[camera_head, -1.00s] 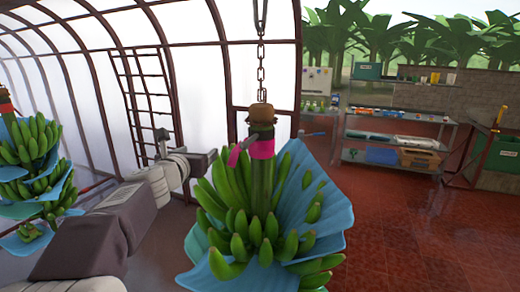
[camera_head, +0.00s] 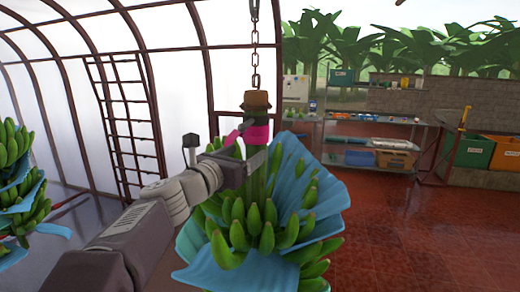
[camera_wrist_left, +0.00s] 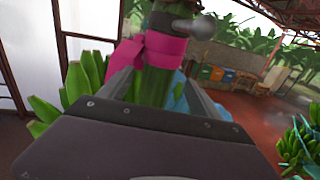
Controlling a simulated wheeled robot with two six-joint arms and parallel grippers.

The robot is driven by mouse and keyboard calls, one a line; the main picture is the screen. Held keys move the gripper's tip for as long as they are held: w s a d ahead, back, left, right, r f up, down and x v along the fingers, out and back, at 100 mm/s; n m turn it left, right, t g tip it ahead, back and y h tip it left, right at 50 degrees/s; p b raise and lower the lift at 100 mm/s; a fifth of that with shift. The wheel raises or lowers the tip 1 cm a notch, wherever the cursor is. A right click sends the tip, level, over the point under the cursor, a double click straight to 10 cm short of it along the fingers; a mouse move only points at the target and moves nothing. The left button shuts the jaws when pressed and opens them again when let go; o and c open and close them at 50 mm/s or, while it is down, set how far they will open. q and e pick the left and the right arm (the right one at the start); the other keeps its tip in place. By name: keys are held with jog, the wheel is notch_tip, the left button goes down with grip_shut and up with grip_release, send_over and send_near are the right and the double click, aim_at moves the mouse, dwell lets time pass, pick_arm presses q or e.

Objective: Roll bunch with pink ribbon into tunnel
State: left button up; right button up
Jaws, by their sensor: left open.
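The bunch with the pink ribbon (camera_head: 258,134) hangs upright from a chain (camera_head: 255,70) in the middle of the head view. Its green bananas (camera_head: 238,228) are partly wrapped in blue sheets (camera_head: 318,205). My left gripper (camera_head: 256,168) is open at the bare stem, just below the ribbon. In the left wrist view the stem (camera_wrist_left: 150,87) stands between the two fingers, with the ribbon (camera_wrist_left: 160,50) just above them. Contact cannot be told. The tunnel (camera_head: 60,60), with dark arched ribs and pale walls, is behind at the left. My right gripper is out of view.
Another bunch (camera_head: 15,190) with blue sheets hangs at the left edge. A ladder-like frame (camera_head: 125,130) stands by the tunnel wall. Steel shelves (camera_head: 345,150) and bins (camera_head: 473,152) stand at the back right. The red tiled floor (camera_head: 400,235) at right is clear.

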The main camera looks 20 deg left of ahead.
aim_at(256, 146)
pick_arm(q)
jog(key=w, duration=0.5)
jog(key=w+d+p, duration=0.1)
jog(key=w, duration=0.1)
jog(key=shift+w, duration=0.2)
jog(key=shift+s, duration=0.1)
grip_shut()
jog(key=shift+a, duration=0.1)
